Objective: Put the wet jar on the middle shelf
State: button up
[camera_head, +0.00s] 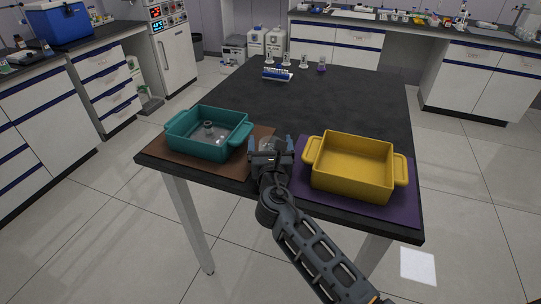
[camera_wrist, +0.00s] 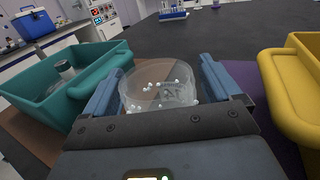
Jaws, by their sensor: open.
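A clear round jar (camera_wrist: 158,92) with white droplets on it stands between my fingers in the wrist view. Faint lettering shows on its side. My gripper (camera_wrist: 162,72) is open, with one blue-grey finger on each side of the jar; I cannot tell whether either touches it. In the head view my gripper (camera_head: 270,144) is low over the near part of the dark table, between the two bins, and mostly hides the jar. The jar's base is hidden by my gripper's body in the wrist view. I cannot make out a middle shelf in either view.
A teal bin (camera_head: 183,146) holding a small grey piece stands left on a brown mat (camera_head: 163,149). A yellow bin (camera_head: 350,182) stands right on a purple mat (camera_head: 385,209). A blue rack (camera_head: 277,75) and small flasks stand at the far edge. The table's middle (camera_head: 325,100) is clear.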

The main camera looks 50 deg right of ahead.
jog(key=shift+c, duration=0.4)
jog(key=c, duration=1.1)
jog(key=shift+r, duration=0.5)
jog(key=shift+c, duration=0.2)
jog(key=s+d+r+p, duration=0.4)
jog(key=s+r, duration=0.6)
jog(key=shift+s+d, duration=0.3)
jog(key=shift+d, duration=0.05)
